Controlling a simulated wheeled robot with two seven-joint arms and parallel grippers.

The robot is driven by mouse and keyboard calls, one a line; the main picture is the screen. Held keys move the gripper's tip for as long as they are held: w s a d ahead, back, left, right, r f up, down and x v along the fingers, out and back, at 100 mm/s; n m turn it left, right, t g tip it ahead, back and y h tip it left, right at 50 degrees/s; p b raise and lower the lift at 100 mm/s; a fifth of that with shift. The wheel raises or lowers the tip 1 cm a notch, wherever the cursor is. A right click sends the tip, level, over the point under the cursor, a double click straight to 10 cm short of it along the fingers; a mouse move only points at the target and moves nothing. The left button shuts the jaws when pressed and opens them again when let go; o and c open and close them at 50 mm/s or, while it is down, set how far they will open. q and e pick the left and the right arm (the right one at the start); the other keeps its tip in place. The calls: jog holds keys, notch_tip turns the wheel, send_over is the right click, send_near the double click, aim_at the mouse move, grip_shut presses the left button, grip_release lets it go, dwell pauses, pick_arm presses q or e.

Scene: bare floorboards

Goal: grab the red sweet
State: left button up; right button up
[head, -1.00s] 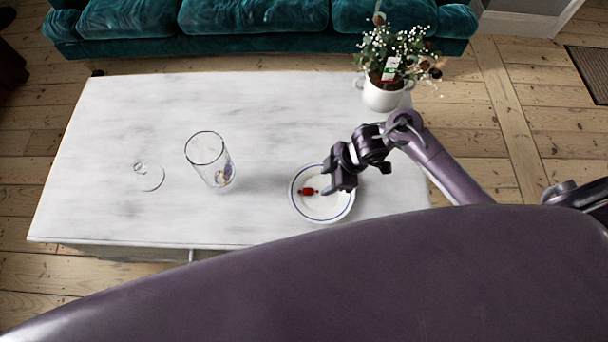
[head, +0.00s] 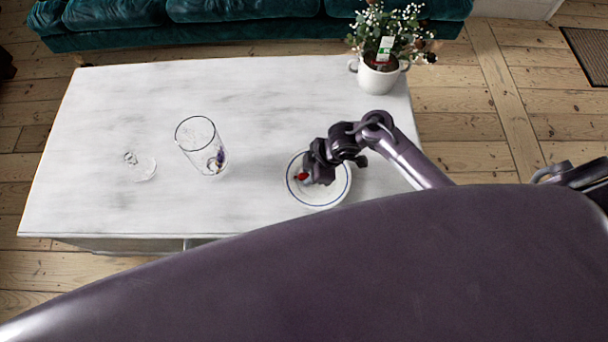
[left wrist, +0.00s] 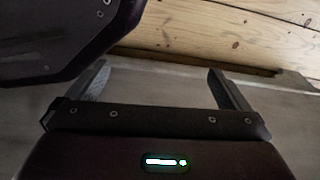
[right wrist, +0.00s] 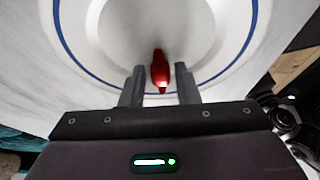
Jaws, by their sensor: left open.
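The red sweet (head: 301,177) lies on a white plate with a blue ring (head: 327,199) on the table. In the right wrist view the sweet (right wrist: 160,72) shows between and just beyond the fingertips of my right gripper (right wrist: 158,72). That gripper is open, with a gap on each side of the sweet. In the head view my right gripper (head: 309,179) is over the plate and partly covers the sweet. My left gripper (left wrist: 158,69) is open and empty in its wrist view, away from the sweet, with floorboards beyond it. It does not show in the head view.
The pale marble table (head: 110,100) has a tall glass jar (head: 200,146) left of the plate and a small glass lid (head: 139,165) further left. A potted plant (head: 379,77) stands at the back right corner. A teal sofa (head: 240,22) is behind. The middle back is clear.

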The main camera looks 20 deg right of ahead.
grip_shut()
jog(key=shift+r, duration=0.1)
